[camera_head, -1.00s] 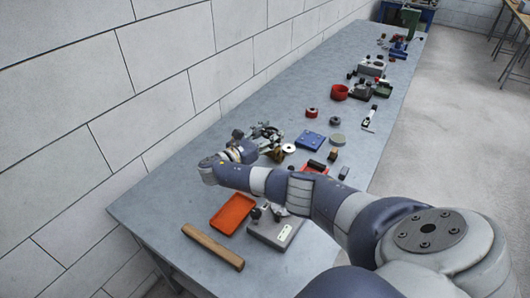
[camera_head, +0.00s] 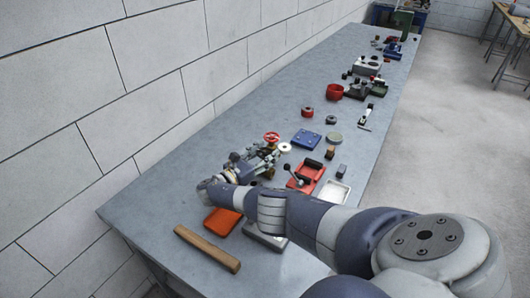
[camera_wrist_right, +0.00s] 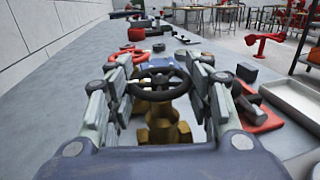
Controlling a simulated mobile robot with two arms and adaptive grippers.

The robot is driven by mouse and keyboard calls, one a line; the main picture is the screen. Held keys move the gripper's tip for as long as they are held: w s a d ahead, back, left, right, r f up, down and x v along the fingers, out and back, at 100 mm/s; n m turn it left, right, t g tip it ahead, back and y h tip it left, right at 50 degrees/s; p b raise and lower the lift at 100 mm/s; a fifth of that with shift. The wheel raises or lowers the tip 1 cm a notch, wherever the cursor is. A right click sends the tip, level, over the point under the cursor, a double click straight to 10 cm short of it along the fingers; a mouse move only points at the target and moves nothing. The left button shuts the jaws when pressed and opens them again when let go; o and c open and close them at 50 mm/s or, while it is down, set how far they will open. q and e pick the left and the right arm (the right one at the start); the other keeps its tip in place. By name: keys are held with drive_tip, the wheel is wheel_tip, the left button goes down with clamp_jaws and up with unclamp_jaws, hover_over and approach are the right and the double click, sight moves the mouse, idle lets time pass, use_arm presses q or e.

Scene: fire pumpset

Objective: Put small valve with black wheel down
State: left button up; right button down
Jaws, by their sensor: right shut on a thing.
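The small valve shows in the right wrist view, with a black wheel (camera_wrist_right: 158,84) on top and a brass body (camera_wrist_right: 162,125) below. It stands roughly upright between the fingers of my right gripper (camera_wrist_right: 158,98). The gripper is shut on it. In the head view my right gripper (camera_head: 258,163) is low over the workbench (camera_head: 150,205), near the wall side. A bit of brass (camera_head: 268,173) shows at its fingers; the black wheel is not clear there. I cannot tell whether the valve touches the bench. My left gripper is not in view.
A red wheel (camera_head: 272,138) and a white ring (camera_head: 285,147) are just beyond the gripper. A red tray with a lever (camera_head: 305,178) and a white tray (camera_head: 334,192) lie to the right. An orange tray (camera_head: 222,221) and wooden bar (camera_head: 207,249) lie nearer. The bench's left part is clear.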

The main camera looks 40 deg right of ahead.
drive_tip(key=c, duration=0.8)
unclamp_jaws()
drive_tip(key=shift+r, duration=0.1)
drive_tip(key=shift+a, duration=0.3)
drive_tip(key=s+a, duration=0.1)
drive_tip(key=a, duration=1)
drive_tip(key=shift+a, duration=0.2)
